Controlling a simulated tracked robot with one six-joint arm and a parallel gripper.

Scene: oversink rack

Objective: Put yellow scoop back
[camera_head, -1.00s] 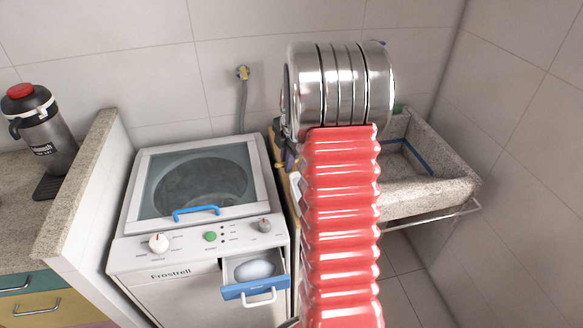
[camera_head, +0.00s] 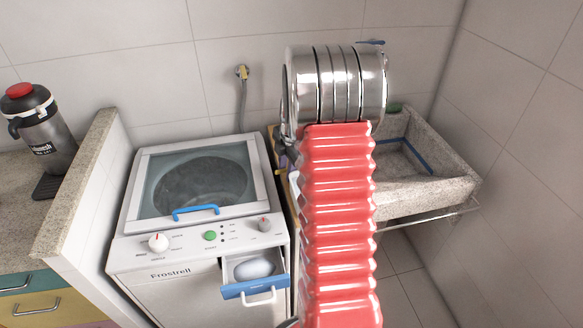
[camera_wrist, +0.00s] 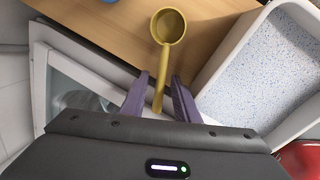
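The yellow scoop (camera_wrist: 166,29) shows in the wrist view, its round bowl over a wooden surface (camera_wrist: 205,45) and its straight handle pointing back toward my gripper (camera_wrist: 160,75). My gripper's two purple fingers stand apart on either side of the handle, with a visible gap on each side. I cannot tell how far the handle lies below the fingertips.
A white container of blue-speckled powder (camera_wrist: 262,70) stands right of the scoop. The washing machine (camera_head: 130,255) has its detergent drawer (camera_head: 255,291) pulled out. A stone sink (camera_head: 450,188) is at right, and a flask (camera_head: 45,130) stands on the left counter.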

